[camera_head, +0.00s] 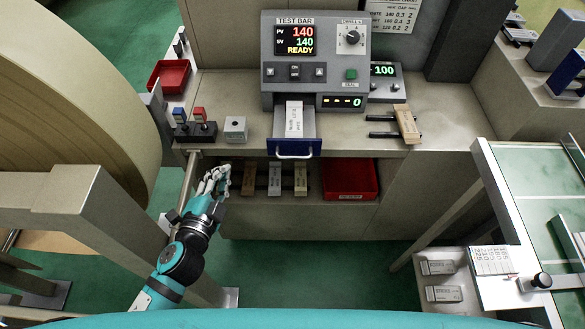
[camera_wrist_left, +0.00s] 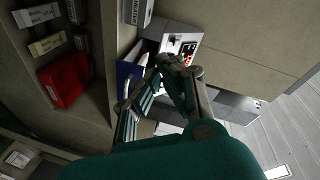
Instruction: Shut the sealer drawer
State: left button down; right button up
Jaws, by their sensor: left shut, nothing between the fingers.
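The grey sealer (camera_head: 281,85) stands on the bench at the top middle, its display reading READY. Its drawer, with a blue front (camera_head: 310,146) and a pale handle (camera_head: 294,156), sticks out toward me over the bench edge. A pale printed strip (camera_head: 294,118) lies in the drawer. My left gripper (camera_head: 220,174) is shut and empty, left of the drawer and apart from it, in front of the lower shelf. In the left wrist view, the fingers (camera_wrist_left: 170,68) partly cover the sealer, and the blue drawer front (camera_wrist_left: 127,73) shows beside them. My right gripper is not in view.
The shelf below holds several labelled blocks (camera_head: 275,180) and a red bin (camera_head: 349,179). A block with dark rods (camera_head: 407,124) lies right of the sealer. A switch box (camera_head: 196,132) and a white box (camera_head: 236,129) stand left. The floor in front is clear.

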pick_arm(q)
jog(key=s+d+f+m+g+h, duration=0.45)
jog(key=d+m+h, duration=0.4)
jog(key=m, duration=0.25)
jog(key=w+a+f+p+x, duration=0.1)
jog(key=w+a+x, duration=0.1)
jog(key=x, duration=1.1)
jog(key=shift+d, duration=0.2)
jog(key=shift+w, duration=0.25)
